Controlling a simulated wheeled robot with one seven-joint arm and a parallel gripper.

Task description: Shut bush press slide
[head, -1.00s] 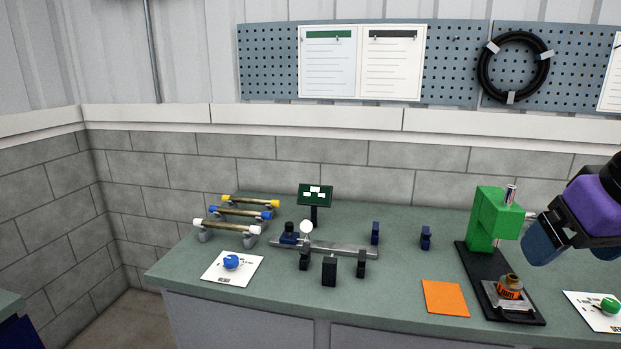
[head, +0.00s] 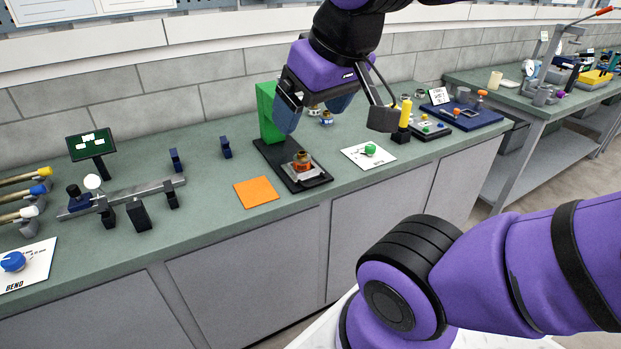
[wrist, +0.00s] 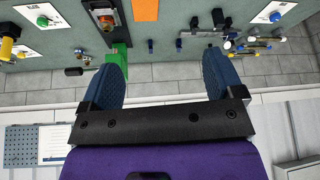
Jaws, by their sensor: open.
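The bush press has a green body (head: 268,112) on a black base (head: 270,150), and its upper part is partly hidden behind my gripper in the head view. An orange and brass bush (head: 302,161) sits on the grey metal slide plate (head: 304,174) at the base's front end. My gripper (head: 312,128) is open and empty above and beside the press. In the wrist view, the two blue fingers of my gripper (wrist: 166,75) are wide apart with nothing between them.
An orange square (head: 256,192) lies left of the press. A white card with a green knob (head: 370,149) lies to its right. A yellow-topped post (head: 405,113) stands further right. A metal rail with black blocks (head: 140,194) is at the left.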

